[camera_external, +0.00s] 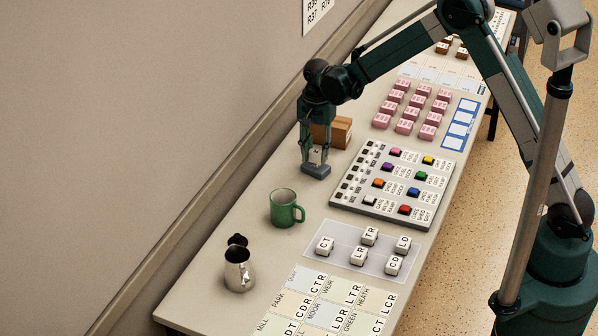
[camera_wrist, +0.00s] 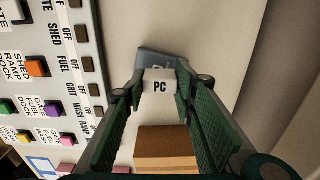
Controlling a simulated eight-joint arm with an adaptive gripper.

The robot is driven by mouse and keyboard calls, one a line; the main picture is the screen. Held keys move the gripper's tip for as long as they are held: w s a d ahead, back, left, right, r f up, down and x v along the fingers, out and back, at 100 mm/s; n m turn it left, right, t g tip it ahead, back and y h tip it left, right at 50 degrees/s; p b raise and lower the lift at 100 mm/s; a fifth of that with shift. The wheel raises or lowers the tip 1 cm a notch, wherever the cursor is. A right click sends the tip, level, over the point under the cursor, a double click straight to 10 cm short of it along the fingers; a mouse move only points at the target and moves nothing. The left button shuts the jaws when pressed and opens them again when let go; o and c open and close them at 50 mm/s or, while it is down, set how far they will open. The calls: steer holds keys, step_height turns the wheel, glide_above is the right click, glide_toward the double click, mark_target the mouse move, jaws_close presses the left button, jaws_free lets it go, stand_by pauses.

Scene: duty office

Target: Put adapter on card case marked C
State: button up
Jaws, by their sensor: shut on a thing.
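The block sits between the two fingertips. A flat blue-grey case (camera_external: 316,171) lies on the table directly below the block. In the wrist view the case (camera_wrist: 158,57) shows behind the block, which hides part of it. Its marking is too covered to read. I cannot tell whether the block touches the case.
A cardboard box (camera_external: 341,131) stands close behind my gripper. A switch panel (camera_external: 393,214) with coloured buttons lies to the right. A green mug (camera_external: 283,209) and a metal jug (camera_external: 238,272) stand nearer the front. White lettered cubes rest on a pale mat (camera_external: 341,263).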

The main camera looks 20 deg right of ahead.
mark_target(316, 151)
steer(key=shift+f, duration=0.55)
steer(key=shift+f, duration=0.2)
steer(key=o, duration=0.8)
steer(key=shift+c, duration=0.2)
steer(key=shift+r, duration=0.2)
step_height(316, 151, up, 12)
stand_by(0.4)
